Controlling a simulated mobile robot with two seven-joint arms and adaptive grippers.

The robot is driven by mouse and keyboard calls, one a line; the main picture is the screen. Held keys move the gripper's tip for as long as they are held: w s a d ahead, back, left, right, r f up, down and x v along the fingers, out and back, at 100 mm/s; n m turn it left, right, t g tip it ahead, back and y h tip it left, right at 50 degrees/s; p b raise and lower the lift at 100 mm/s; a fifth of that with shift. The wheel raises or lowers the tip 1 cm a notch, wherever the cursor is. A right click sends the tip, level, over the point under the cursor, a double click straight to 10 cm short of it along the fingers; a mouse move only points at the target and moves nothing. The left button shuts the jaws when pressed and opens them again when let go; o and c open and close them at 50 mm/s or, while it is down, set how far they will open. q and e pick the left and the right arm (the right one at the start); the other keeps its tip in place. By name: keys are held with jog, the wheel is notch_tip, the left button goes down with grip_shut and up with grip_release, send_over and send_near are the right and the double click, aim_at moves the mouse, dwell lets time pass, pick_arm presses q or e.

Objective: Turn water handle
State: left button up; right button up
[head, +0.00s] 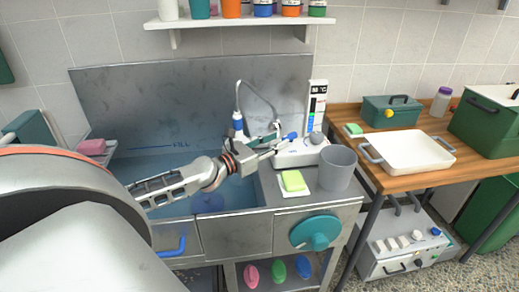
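My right gripper does not show.
A white unit with a temperature display (317,105) stands right of the tap. A grey cup (337,168) and a yellow-green sponge (293,181) are on the counter close by. A teal wheel (315,232) is on the front panel. A white tray (407,151) lies on the wooden table.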

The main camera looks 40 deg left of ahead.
pick_arm(q)
jog(key=s+a, duration=0.1)
jog(key=s, duration=0.5)
jog(key=shift+s+a, duration=0.15)
jog(key=shift+s, duration=0.25)
